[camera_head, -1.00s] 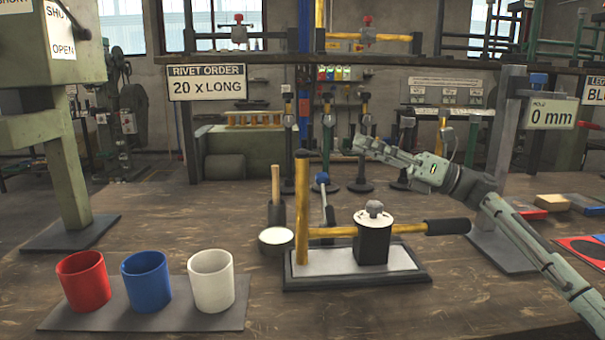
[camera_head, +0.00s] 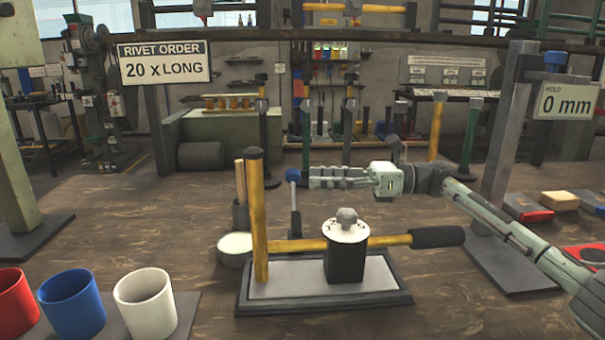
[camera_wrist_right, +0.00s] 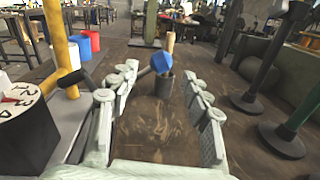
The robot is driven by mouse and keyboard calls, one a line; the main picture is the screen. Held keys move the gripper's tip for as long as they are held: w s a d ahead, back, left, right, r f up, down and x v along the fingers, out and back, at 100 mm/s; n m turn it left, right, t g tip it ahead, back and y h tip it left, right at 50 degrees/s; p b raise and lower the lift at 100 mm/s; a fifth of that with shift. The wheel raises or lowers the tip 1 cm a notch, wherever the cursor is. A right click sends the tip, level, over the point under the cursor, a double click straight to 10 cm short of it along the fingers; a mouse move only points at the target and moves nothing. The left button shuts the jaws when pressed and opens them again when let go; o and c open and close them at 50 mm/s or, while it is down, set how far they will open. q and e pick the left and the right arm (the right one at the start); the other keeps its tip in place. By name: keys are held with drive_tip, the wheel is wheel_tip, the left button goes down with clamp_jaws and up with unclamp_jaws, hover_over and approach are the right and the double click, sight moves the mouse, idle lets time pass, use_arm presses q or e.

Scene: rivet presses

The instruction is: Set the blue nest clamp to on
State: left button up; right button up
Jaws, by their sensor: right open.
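The blue nest clamp shows as a blue ball knob (camera_head: 293,175) on a slim grey lever, standing upright behind the press fixture (camera_head: 325,298). In the right wrist view the blue knob (camera_wrist_right: 161,62) lies just ahead, between the lines of the two finger rows. My right gripper (camera_head: 313,177) is open and level, with its tips close to the right of the knob. The wrist view shows the open fingers (camera_wrist_right: 160,74) apart with nothing held. I cannot tell whether a finger touches the knob. My left gripper is out of view.
A yellow post (camera_head: 258,215), a black block with a numbered white dial (camera_head: 346,231) and a black-gripped yellow handle (camera_head: 437,237) stand on the fixture. A dark cup with a wooden handle (camera_head: 240,180) is left of the knob. Red, blue and white cups (camera_head: 146,302) stand front left.

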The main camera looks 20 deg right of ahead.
sight(294, 202)
drive_tip(key=shift+p+x, duration=0.45)
drive_tip(key=shift+x, duration=1.9)
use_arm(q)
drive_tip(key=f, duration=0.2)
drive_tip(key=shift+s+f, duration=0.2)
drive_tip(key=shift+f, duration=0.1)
use_arm(e)
drive_tip(key=shift+c, duration=0.3)
clamp_jaws()
